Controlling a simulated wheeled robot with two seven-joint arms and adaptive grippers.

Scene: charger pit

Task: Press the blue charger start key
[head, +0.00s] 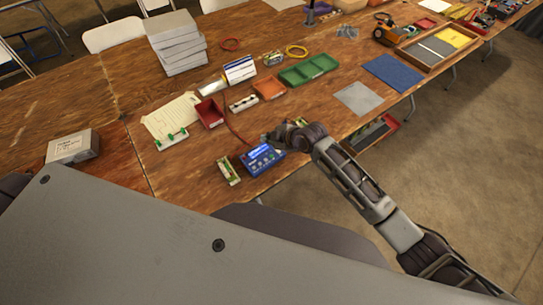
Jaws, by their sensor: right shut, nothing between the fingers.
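The blue charger (268,165) lies on the wooden table near its front edge, with a lit blue display along its upper part. Its keys are too small to tell apart, so I cannot pick out the start key. My right gripper (268,138) is shut and empty, just behind the charger's far edge. I cannot tell whether it touches the charger. My left gripper is not in view.
A small battery pack (228,171) lies left of the charger. A red bin (209,113), an orange tray (269,89) and a green tray (308,70) stand behind. Bare table (108,175) lies at the front left.

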